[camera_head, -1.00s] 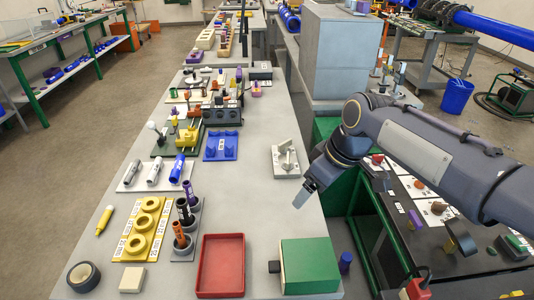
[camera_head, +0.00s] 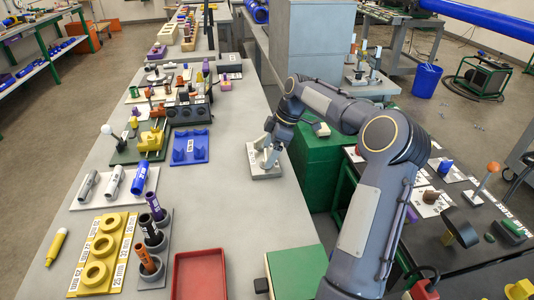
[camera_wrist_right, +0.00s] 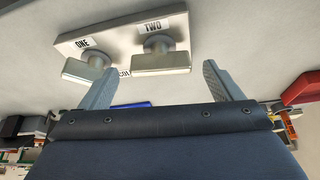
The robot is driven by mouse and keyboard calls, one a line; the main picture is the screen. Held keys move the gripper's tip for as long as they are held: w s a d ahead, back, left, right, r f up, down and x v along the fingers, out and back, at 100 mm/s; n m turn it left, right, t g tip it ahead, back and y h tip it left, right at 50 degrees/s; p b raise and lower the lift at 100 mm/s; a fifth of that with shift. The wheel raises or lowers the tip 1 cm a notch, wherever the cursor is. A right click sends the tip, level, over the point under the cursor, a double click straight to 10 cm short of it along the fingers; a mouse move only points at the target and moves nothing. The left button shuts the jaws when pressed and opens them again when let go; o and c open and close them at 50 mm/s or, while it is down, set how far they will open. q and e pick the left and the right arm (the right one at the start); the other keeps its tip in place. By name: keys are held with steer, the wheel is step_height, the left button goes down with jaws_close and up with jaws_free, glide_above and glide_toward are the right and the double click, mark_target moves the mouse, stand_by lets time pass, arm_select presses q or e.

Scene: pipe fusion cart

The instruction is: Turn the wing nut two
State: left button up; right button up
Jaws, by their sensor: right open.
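The pale wing nut plate (camera_head: 252,171) lies on the grey bench, right of the blue rack, in the head view. In the right wrist view the plate (camera_wrist_right: 107,29) carries labels ONE and TWO. Wing nut two (camera_wrist_right: 155,62) is a pale flat bar on a round stem. Wing nut one (camera_wrist_right: 84,71) is beside it, near the left-hand finger. My right gripper (camera_head: 266,153) is at the plate. In the wrist view its open fingers (camera_wrist_right: 161,70) are spread either side of wing nut two; contact cannot be told. My left gripper is out of view.
A blue rack (camera_head: 190,147) stands left of the plate. A red tray (camera_head: 199,274) and a green block (camera_head: 297,272) are near the bench front. Yellow rings (camera_head: 99,246) and dark pipe pieces (camera_head: 150,230) stand at the left. Bench surface between plate and red tray is clear.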

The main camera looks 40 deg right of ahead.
steer(key=shift+x, duration=0.8)
steer(key=c, duration=1)
steer(key=m+t+h+b, duration=0.1)
steer(key=m, duration=0.2)
steer(key=shift+s+a+m+b, duration=0.1)
steer(key=shift+a+m+b, duration=0.05)
steer(key=shift+m+b, duration=0.2)
steer(key=shift+r+m+t+h+b, duration=0.1)
steer(key=shift+m+t+h+b, duration=0.25)
steer(key=shift+m, duration=0.75)
steer(key=shift+m+t+h+b, duration=0.1)
steer(key=shift+m+h, duration=0.35)
steer(key=shift+m, duration=0.6)
